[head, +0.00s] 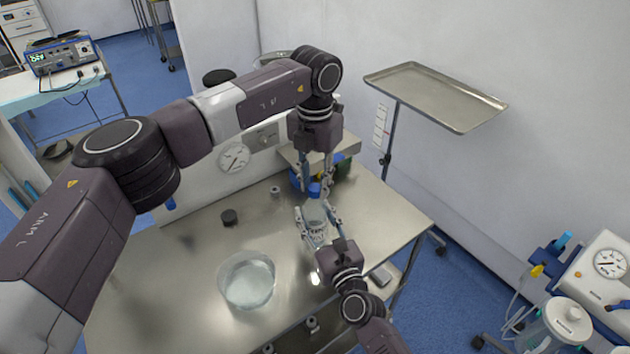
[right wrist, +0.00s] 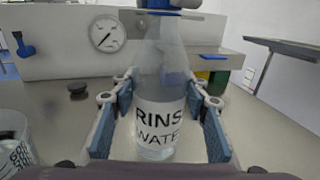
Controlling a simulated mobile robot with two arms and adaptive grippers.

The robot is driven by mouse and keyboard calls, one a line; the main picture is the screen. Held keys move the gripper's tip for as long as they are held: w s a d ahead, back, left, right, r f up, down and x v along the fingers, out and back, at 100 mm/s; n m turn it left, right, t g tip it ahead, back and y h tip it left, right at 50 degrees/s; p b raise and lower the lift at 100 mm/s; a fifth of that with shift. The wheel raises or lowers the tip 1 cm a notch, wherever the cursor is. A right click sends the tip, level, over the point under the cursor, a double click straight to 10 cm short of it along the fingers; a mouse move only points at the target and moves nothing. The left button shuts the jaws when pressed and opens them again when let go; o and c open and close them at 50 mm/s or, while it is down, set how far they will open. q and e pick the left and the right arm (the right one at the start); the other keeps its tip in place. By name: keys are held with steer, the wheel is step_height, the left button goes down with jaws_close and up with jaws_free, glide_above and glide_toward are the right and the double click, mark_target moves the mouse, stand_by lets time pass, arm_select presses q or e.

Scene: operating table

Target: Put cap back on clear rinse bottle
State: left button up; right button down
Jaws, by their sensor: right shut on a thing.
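The clear rinse bottle (head: 315,222), labelled RINSE WATER, is upright at the table's right side; it also fills the middle of the right wrist view (right wrist: 160,75). My right gripper (head: 318,225) is shut on its body, one blue-padded finger on each side (right wrist: 160,110). A blue cap-like piece (right wrist: 180,12) is at the bottle's mouth, cut by the top edge; I cannot tell whether it is seated. My left gripper (head: 315,188) points down just above the bottle's top. Blue shows between its fingers, but its grip is unclear.
A clear round vessel (head: 246,280) stands on the steel table (head: 190,290) left of the bottle. A small dark round piece (head: 229,217) and a grey one (head: 276,192) lie farther back. A gauge panel (head: 233,157) borders the back.

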arm_select(q)
jaws_close()
steer(key=o, duration=0.5)
jaws_free()
steer(key=shift+o, duration=0.2)
step_height(320, 180, up, 12)
arm_select(e)
steer(key=c, duration=1)
jaws_free()
steer(key=shift+c, duration=0.2)
